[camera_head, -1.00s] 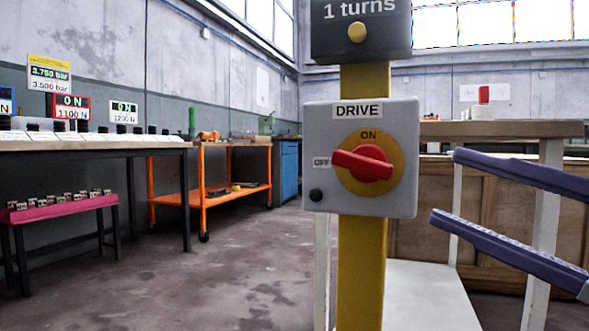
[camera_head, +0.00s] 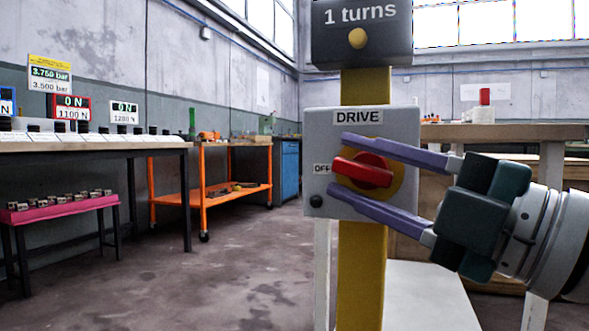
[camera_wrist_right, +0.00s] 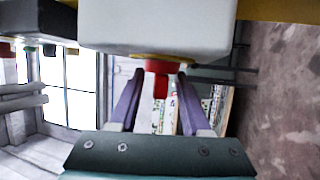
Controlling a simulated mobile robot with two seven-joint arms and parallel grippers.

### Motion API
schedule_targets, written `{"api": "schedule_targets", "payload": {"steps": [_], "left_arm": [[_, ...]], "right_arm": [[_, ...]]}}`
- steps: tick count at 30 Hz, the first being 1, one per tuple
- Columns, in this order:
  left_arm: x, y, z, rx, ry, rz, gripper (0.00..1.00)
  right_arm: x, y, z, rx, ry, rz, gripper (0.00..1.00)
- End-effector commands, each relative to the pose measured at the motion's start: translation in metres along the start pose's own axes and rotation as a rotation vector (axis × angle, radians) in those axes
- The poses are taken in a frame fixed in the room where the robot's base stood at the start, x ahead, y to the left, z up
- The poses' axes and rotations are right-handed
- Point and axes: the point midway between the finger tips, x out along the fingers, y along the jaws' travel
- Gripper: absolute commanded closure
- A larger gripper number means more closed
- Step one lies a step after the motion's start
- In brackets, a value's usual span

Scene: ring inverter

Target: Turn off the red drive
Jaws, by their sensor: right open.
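A grey box labelled DRIVE (camera_head: 320,118) is fixed to a yellow post, with a red rotary knob (camera_head: 362,172) on a yellow disc. The knob's bar lies nearly level, its left end beside the OFF label (camera_head: 321,168). The ON label is now hidden behind my upper finger. My right gripper (camera_head: 338,165) is open, one finger above the knob and one below. In the right wrist view the knob (camera_wrist_right: 158,82) is between the open fingers (camera_wrist_right: 160,75), with a gap on each side. My left gripper is out of view.
A dark "1 turns" display (camera_head: 360,40) with a yellow button is above the box. A black button (camera_head: 316,201) is on the box's lower left. A wooden-topped table (camera_head: 480,133) stands behind at right. An orange cart (camera_head: 205,205) and a long bench (camera_head: 90,147) are at left.

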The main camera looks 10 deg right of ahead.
Motion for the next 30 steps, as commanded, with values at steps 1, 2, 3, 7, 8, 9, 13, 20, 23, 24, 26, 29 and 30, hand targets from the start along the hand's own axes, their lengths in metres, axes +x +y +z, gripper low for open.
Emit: {"api": "schedule_targets", "payload": {"steps": [1,2,3,7,8,9,13,20,23,24,26,29,30], "left_arm": [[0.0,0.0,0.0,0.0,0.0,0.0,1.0],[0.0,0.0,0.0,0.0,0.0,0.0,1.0],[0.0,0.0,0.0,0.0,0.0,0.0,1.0],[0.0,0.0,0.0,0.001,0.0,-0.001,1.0],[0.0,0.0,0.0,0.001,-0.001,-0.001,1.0],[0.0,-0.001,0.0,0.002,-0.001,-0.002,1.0],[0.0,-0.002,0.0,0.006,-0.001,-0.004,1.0],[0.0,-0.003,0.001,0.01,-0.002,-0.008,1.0],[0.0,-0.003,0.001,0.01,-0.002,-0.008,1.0],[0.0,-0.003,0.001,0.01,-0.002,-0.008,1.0],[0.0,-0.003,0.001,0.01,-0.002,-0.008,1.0],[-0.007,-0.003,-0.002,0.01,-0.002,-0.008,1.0],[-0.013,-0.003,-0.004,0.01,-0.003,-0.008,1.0]], "right_arm": [[0.0,0.0,0.0,0.0,0.0,0.0,0.53],[0.0,0.0,0.0,0.0,0.0,0.0,0.54],[0.0,0.0,0.0,0.0,0.0,0.0,0.58],[0.0,0.0,0.0,0.0,0.0,0.001,0.73],[0.0,0.0,0.0,0.0,0.0,0.001,0.76],[0.0,0.0,0.0,0.0,0.0,0.001,0.81],[0.0,0.0,0.0,0.0,0.0,0.001,0.95],[-0.001,0.0,0.0,0.0,-0.001,0.001,1.0],[-0.001,0.0,0.0,0.0,-0.001,0.0,1.0],[-0.001,0.0,0.0,0.0,-0.001,0.0,1.0],[-0.001,0.0,0.0,0.0,-0.001,0.0,1.0],[0.0,0.003,0.0,-0.002,-0.001,-0.01,1.0],[0.001,0.005,0.0,-0.005,-0.001,-0.019,1.0]]}}
